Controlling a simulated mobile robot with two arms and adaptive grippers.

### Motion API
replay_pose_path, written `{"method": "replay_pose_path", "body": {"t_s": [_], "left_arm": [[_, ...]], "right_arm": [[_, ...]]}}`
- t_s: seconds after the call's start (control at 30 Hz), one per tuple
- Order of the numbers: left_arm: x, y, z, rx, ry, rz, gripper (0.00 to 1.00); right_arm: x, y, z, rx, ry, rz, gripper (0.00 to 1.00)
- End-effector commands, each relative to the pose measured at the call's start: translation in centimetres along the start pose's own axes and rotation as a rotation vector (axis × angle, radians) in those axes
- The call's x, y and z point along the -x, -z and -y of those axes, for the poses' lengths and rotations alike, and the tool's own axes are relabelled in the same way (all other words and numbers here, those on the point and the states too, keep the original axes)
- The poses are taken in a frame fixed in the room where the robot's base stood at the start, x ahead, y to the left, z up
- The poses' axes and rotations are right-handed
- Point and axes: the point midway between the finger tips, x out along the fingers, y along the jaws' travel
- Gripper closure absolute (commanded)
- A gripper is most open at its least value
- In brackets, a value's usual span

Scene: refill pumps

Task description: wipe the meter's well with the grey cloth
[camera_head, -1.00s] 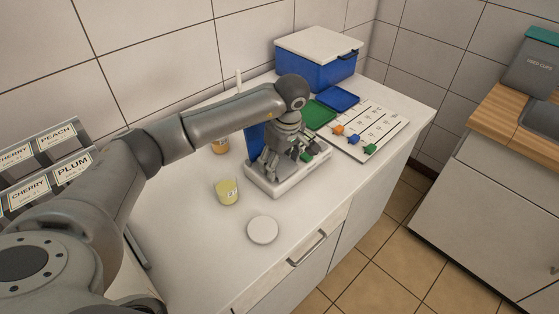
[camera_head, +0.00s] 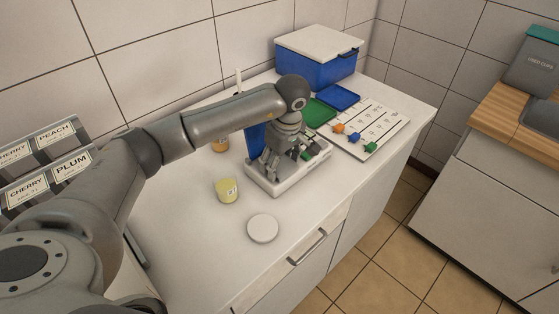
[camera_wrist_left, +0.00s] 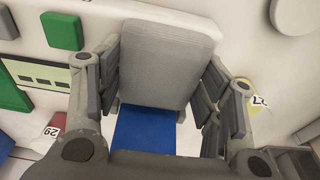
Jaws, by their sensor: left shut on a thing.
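The meter (camera_head: 287,186) is a white tray-like body on the counter, with a blue upright panel (camera_head: 254,140) at its back left. My left gripper (camera_head: 268,168) points down into the meter. In the left wrist view my left gripper (camera_wrist_left: 160,80) is shut on the grey cloth (camera_wrist_left: 165,60), a flat grey pad between its fingers. The white rim of the meter (camera_wrist_left: 165,13) shows just beyond the cloth. The well's floor is mostly hidden by the cloth and fingers, so I cannot tell how firmly the cloth touches it. My right gripper is not in view.
A yellow jar (camera_head: 227,191) and a round white lid (camera_head: 262,229) stand in front of the meter. An orange jar (camera_head: 220,145) is behind it. A marked board with coloured pieces (camera_head: 371,125), green and blue trays (camera_head: 338,97) and a blue box (camera_head: 315,70) are at the right.

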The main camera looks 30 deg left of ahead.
Motion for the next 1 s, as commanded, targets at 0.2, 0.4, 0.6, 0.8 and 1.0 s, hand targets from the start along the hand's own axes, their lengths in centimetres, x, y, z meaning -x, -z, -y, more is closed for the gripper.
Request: {"method": "replay_pose_path", "body": {"t_s": [0.2,0.4,0.6,0.8,1.0], "left_arm": [[0.1,-0.7,0.0,-0.002,0.0,0.0,0.54],[0.1,-1.1,0.0,-0.002,0.0,0.0,0.54],[0.0,-0.7,0.0,0.0,0.0,-0.001,0.54],[-0.1,-0.1,0.0,0.001,0.0,-0.001,0.54],[-0.1,0.3,0.0,0.0,0.0,0.0,0.54]], "right_arm": [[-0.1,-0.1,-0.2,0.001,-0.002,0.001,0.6],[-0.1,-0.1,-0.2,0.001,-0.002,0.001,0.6],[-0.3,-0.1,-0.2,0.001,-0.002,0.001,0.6],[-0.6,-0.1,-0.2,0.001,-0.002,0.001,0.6],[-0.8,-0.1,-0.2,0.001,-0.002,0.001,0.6]]}}
